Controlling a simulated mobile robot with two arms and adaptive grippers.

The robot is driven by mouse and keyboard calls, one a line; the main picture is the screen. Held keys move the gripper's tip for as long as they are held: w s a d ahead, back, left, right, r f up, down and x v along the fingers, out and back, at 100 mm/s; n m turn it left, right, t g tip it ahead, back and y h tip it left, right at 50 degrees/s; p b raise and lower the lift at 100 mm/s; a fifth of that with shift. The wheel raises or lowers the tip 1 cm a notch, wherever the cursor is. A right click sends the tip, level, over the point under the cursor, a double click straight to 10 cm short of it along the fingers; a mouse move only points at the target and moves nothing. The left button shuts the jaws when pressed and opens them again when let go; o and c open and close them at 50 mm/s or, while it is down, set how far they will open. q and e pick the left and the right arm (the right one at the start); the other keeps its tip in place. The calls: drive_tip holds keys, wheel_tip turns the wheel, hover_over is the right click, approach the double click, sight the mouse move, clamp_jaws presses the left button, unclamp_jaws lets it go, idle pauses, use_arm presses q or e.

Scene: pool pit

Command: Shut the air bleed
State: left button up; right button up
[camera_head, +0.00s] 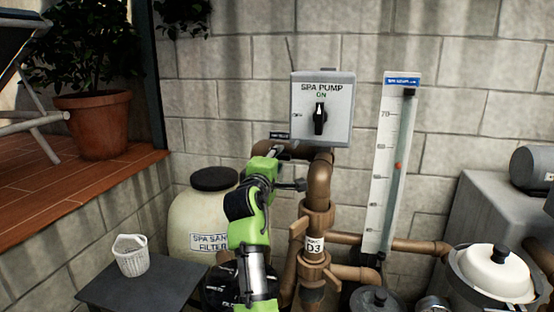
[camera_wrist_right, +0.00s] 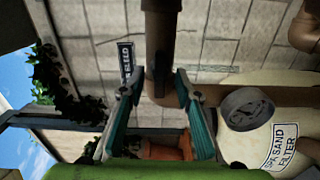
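A small dark label (camera_head: 279,135) is on the wall just below the spa pump switch box. In the right wrist view it shows sideways and ends in "BLEED" (camera_wrist_right: 125,62). Near it runs a brown pipe (camera_wrist_right: 176,25), with a dark, narrow part (camera_wrist_right: 158,72) at its end that may be the air bleed's handle; I cannot tell its position. My right gripper (camera_head: 286,168) is at the pipe's upper bend, below the label. In the wrist view its teal fingers (camera_wrist_right: 159,88) are apart on either side of the dark part, with gaps visible. My left gripper is out of view.
The spa pump switch box (camera_head: 322,108) reads ON above. A brown standing pipe (camera_head: 318,190) and a flow gauge (camera_head: 390,165) are to the right. The sand filter tank (camera_head: 190,222) is left of my arm. A white basket (camera_head: 131,256) stands on a dark slab.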

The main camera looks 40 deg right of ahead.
drive_tip(key=p+v, duration=0.1)
drive_tip(key=v, duration=0.6)
drive_tip(key=shift+p, duration=0.3)
